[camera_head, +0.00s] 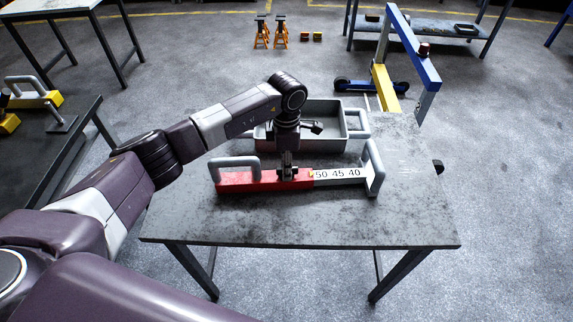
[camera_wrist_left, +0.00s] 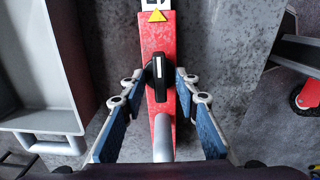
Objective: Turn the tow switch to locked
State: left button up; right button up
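A long device lies on the grey table (camera_head: 300,225), with a red body (camera_head: 240,181), a white scale plate reading 50 45 40 (camera_head: 337,174) and grey handles at its ends. In the left wrist view, a black switch knob (camera_wrist_left: 158,72) with a pale line sits on the red body (camera_wrist_left: 160,38), turned roughly lengthwise along it. A yellow triangle mark (camera_wrist_left: 157,15) is beyond it. My left gripper (camera_head: 288,166) points down over the body. In the wrist view its blue-padded fingers (camera_wrist_left: 158,82) are apart, either side of the knob, with visible gaps. My right gripper is not in view.
A grey open tray (camera_head: 345,103) stands behind the device, close to my left wrist. A blue and yellow jack frame (camera_head: 413,50) rises at the table's back right. The front table strip is clear.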

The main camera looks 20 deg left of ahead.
pick_arm(q)
grip_shut()
jog(key=shift+n, duration=0.4)
jog(key=shift+n+b, duration=0.8)
jog(key=shift+n, duration=0.2)
jog(key=n+b, duration=0.1)
jog(key=n, duration=0.3)
jog(key=shift+n+b, duration=0.3)
jog(key=shift+b, duration=0.1)
jog(key=n+b, duration=0.1)
jog(key=n, duration=0.4)
jog(key=n+b, duration=0.1)
jog(key=n, duration=0.4)
jog(key=shift+n, duration=0.5)
